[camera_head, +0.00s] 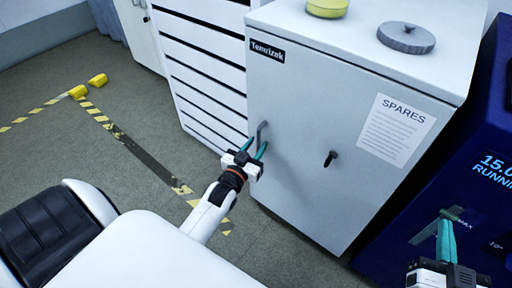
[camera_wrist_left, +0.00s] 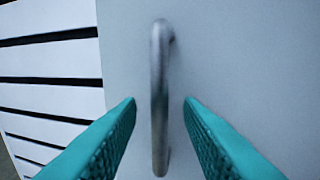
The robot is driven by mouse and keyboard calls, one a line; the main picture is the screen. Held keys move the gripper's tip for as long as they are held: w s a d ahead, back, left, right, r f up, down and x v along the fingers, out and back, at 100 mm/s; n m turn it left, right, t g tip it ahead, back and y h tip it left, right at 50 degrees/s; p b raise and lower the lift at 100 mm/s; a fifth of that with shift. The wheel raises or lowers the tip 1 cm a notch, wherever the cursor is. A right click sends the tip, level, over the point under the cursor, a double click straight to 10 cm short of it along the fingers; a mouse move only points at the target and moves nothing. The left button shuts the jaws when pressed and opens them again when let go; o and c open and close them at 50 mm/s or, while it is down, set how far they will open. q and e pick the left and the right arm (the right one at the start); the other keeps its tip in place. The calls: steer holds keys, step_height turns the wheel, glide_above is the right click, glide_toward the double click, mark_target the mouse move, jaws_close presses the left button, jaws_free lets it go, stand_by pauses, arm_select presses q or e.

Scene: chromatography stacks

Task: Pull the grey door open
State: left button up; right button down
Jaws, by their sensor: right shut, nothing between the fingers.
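The grey door (camera_head: 308,148) is the front of a grey cabinet and looks closed. It carries a "Temrizek" label, a "SPARES" sheet (camera_head: 396,128) and a small black latch (camera_head: 330,158). Its metal bar handle (camera_head: 262,132) is near the door's left edge. My left gripper (camera_head: 255,149) is at the handle, with its teal fingers open. In the left wrist view the upright handle (camera_wrist_left: 159,100) stands between the two fingers, with a gap on each side. My right gripper (camera_head: 446,240) is at the lower right, away from the door, shut and empty.
A white drawer unit (camera_head: 205,70) stands left of the cabinet. A dark blue machine (camera_head: 455,180) with a lit display stands to its right. A yellow round item (camera_head: 327,8) and a grey disc (camera_head: 406,38) sit on the cabinet top. Floor shows in front of the door.

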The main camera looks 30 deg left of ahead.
arm_select(q)
steer(key=shift+w, duration=0.25)
jaws_close()
steer(key=shift+s, duration=0.15)
